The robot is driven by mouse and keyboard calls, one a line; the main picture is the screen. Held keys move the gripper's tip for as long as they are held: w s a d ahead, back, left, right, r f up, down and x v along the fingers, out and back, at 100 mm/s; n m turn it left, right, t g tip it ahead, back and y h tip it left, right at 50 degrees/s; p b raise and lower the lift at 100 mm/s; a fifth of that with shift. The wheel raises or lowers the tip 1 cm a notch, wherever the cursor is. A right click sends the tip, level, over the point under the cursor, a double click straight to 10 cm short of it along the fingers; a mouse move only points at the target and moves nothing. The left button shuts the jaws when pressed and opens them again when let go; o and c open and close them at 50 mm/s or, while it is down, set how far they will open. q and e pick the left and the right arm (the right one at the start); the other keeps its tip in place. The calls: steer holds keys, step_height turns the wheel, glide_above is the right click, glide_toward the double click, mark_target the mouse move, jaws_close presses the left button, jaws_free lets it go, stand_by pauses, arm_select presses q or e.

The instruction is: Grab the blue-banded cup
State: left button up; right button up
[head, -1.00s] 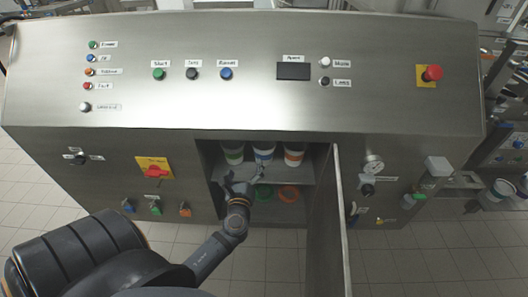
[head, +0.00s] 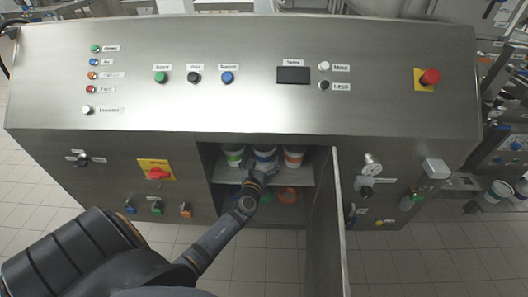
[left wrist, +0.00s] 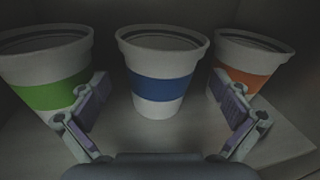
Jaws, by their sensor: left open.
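The blue-banded cup (left wrist: 162,85) is white with a blue band and stands upright on a shelf, in the middle of a row of cups. It also shows in the head view (head: 264,154), its lower part hidden by my gripper. My left gripper (left wrist: 168,112) is open and empty, with one finger on each side of the blue-banded cup's lower part, in front of it. I cannot tell whether the fingers touch any cup. In the head view my left gripper (head: 264,168) is at the cabinet opening. My right gripper is not in view.
A green-banded cup (left wrist: 45,80) stands close on the left and an orange-banded cup (left wrist: 250,70) close on the right. Orange rings (head: 289,194) lie on the level below the shelf. The open cabinet door (head: 326,225) stands to the right of the arm.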

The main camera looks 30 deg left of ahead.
arm_select(q)
steer(key=x, duration=0.3)
steer(key=shift+f, duration=0.1)
steer(key=c, duration=0.8)
steer(key=shift+c, duration=0.2)
